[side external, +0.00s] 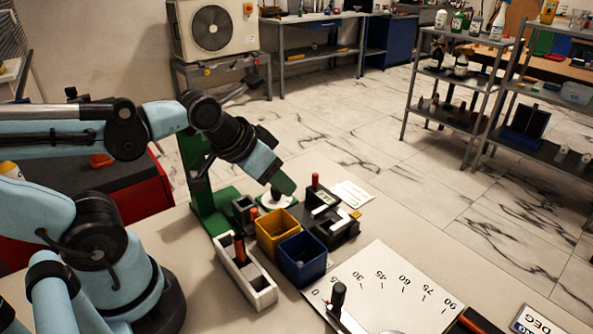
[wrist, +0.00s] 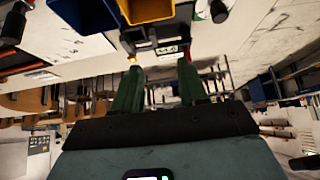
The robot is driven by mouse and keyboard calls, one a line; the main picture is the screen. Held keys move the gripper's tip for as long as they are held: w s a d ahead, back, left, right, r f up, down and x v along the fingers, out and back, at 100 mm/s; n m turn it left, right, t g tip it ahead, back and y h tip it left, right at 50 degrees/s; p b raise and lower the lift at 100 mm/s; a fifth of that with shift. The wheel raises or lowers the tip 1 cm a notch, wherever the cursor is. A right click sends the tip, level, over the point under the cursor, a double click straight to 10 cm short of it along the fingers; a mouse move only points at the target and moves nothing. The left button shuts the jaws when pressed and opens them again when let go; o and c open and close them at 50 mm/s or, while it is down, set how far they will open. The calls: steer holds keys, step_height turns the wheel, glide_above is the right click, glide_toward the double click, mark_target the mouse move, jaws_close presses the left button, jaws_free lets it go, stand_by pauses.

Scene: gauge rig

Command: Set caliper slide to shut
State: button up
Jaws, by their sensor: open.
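The caliper (side external: 335,222) appears to be the black device with a small display, a red-topped knob (side external: 315,181) and a small yellow part at its right end. It stands on the bench behind the blue bin. In the wrist view the black device (wrist: 150,42) and its display show just beyond my fingertips. I cannot tell where its slide stands. My gripper (side external: 284,186) has green fingers and is above and left of the caliper, near a white round dial (side external: 272,203). In the wrist view my gripper (wrist: 158,70) is open, with nothing between its fingers.
A yellow bin (side external: 272,246) and a blue bin (side external: 303,275) stand in front of the caliper. A white tray (side external: 262,291) is left of them. A green stand (side external: 207,215) rises behind. An angle plate (side external: 400,295) lies at the front right.

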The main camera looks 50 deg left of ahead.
step_height(320, 180, up, 4)
steer(key=m+g, duration=0.7)
steer(key=m, duration=0.2)
glide_above(315, 174)
step_height(315, 174, down, 12)
steer(key=shift+f, duration=0.25)
jaws_close()
